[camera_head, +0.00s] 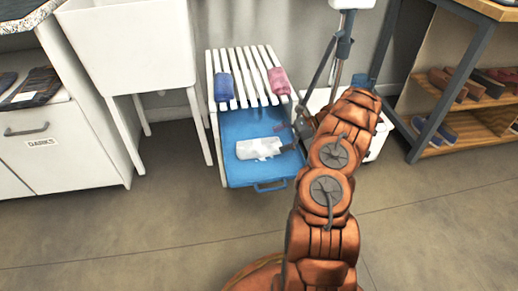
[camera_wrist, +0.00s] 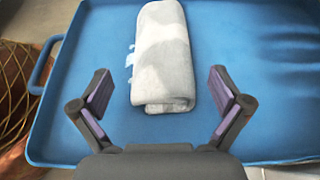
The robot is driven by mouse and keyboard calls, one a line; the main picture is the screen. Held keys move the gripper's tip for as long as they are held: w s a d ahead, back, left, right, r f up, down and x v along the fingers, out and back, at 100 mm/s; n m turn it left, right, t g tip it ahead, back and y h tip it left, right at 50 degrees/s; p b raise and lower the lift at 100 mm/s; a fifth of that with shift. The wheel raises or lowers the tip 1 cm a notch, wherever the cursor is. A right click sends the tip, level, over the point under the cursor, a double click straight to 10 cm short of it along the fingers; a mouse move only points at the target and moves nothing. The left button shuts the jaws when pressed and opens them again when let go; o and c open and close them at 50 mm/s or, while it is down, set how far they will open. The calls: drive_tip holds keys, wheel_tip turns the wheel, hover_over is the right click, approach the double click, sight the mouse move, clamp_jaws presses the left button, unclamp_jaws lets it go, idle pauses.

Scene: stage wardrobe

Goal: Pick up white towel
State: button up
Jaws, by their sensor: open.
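The white towel (camera_head: 258,149) lies folded on the blue tray (camera_head: 236,174) in the head view. In the wrist view the towel (camera_wrist: 163,58) is a rolled or folded bundle lying lengthwise, its near end close to my gripper. My gripper (camera_wrist: 161,84) is open, with one finger on each side of the towel's near end and a gap to it on both sides. The fingers do not appear to touch it. In the head view my gripper (camera_head: 286,138) is small and partly hidden by my arm, at the right of the towel.
A white slatted rack (camera_head: 240,75) behind the tray holds a blue rolled towel (camera_head: 224,86) and a pink one (camera_head: 279,81). A white sink (camera_head: 130,45) stands left, a shoe shelf (camera_head: 470,125) right. A white bin (camera_head: 378,138) is beside the tray. The front floor is clear.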

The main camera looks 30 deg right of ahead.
sight(271, 141)
drive_tip(key=b+x, duration=0.2)
drive_tip(key=x, duration=0.3)
drive_tip(key=shift+w+f, duration=0.1)
drive_tip(key=shift+d, duration=0.1)
drive_tip(key=c, duration=1.1)
drive_tip(key=shift+o, duration=0.2)
